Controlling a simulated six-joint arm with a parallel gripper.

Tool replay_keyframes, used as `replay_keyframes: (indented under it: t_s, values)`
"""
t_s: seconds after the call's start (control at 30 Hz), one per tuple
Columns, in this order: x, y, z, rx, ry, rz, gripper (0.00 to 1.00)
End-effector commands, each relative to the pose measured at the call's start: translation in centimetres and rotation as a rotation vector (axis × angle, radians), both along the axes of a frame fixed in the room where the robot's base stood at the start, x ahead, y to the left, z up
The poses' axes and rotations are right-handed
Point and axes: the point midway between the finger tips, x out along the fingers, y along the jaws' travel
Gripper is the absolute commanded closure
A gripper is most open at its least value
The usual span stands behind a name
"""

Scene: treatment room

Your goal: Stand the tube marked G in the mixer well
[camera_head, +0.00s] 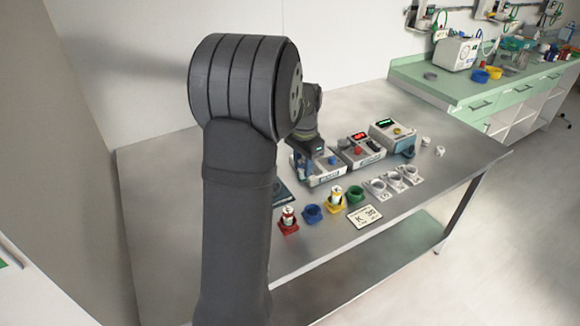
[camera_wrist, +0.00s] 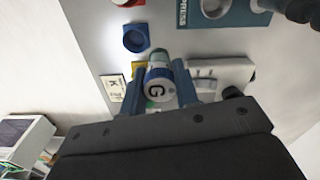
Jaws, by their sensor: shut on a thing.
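The tube marked G (camera_wrist: 158,88) is between the blue fingers of my gripper (camera_wrist: 157,80) in the wrist view, its lettered white cap facing the camera. My gripper is shut on it. In the head view my gripper (camera_head: 304,166) is at the leftmost of three bench devices (camera_head: 325,179), partly hidden by my arm, and the tube cannot be made out there. The other two devices are the middle one with a red display (camera_head: 360,151) and the right one with a green display (camera_head: 392,133). Their labels are too small to read, so I cannot tell which is the mixer.
A red holder (camera_head: 289,228) and a yellow holder (camera_head: 335,208) hold tubes. A blue holder (camera_head: 312,214) and a green holder (camera_head: 355,194) look empty. White holders (camera_head: 395,181) and a card (camera_head: 365,216) lie right.

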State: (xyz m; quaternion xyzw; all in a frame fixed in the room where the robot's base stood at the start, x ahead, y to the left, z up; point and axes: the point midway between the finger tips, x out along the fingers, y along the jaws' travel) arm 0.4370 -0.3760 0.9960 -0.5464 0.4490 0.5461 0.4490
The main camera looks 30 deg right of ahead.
Motion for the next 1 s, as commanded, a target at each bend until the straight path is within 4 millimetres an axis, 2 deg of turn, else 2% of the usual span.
replay_keyframes:
  t_s: [0.07,0.17,0.6,0.8,1.0]
  values:
    - [-0.2,-0.5,0.4,0.000,0.000,-0.001,0.94]
    - [0.6,-1.5,0.6,0.000,-0.001,0.000,0.94]
    - [9.3,-8.8,1.1,0.000,-0.003,0.000,0.94]
    - [12.6,-11.5,0.8,0.001,-0.003,0.000,0.94]
    - [15.1,-13.4,0.2,0.001,-0.004,0.001,0.94]
